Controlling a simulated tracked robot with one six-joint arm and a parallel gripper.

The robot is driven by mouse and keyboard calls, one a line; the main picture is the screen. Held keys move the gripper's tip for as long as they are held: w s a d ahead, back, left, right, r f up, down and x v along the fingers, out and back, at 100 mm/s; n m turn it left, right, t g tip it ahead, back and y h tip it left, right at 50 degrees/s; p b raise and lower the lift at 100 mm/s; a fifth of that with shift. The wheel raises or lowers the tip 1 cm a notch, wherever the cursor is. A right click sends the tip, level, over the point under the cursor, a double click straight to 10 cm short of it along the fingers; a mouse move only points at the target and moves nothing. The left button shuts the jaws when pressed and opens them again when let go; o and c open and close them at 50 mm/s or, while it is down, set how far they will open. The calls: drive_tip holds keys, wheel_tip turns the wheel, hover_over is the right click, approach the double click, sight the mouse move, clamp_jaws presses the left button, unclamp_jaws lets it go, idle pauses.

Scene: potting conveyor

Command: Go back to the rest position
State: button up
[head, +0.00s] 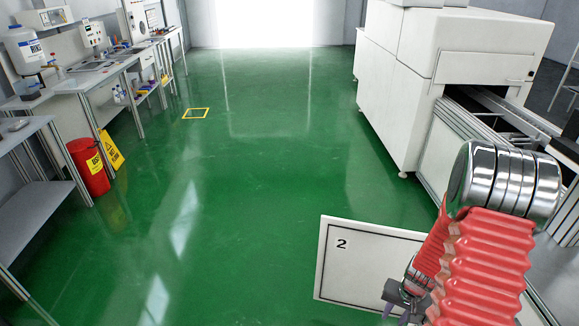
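My gripper (397,301) is at the lower right, at the end of my arm with its red ribbed sleeve and shiny metal joint. It is small, dark and partly hidden by my own arm, so whether its fingers are open or shut is unclear. A white panel marked "2" (352,268) shows behind and left of the gripper. I cannot tell whether they touch. No object is clearly seen in the gripper.
A large white machine (400,110) with a conveyor (455,135) stands along the right. Workbenches (75,88), a red bin (88,165) and a yellow warning sign (110,150) line the left. The green floor (240,180) between them is clear, with a yellow square marking (196,118).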

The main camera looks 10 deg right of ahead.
drive_tip(key=s+a+r+n+t, duration=0.1)
drive_tip(key=s+a+r+n, duration=0.1)
drive_tip(key=a+r, duration=0.5)
drive_tip(key=s+a+r+n+t, duration=0.2)
drive_tip(key=a+r, duration=0.6)
drive_tip(key=r, duration=1.1)
drive_tip(key=s+a+r+n+t, duration=0.1)
drive_tip(key=s+a+r, duration=0.4)
drive_tip(key=r, duration=0.8)
drive_tip(key=a+n, duration=0.1)
drive_tip(key=a, duration=0.2)
drive_tip(key=shift+s+r+n+t, duration=0.2)
drive_tip(key=shift+s+n+t, duration=0.1)
drive_tip(key=shift+s+n, duration=0.1)
drive_tip(key=shift+d, duration=0.1)
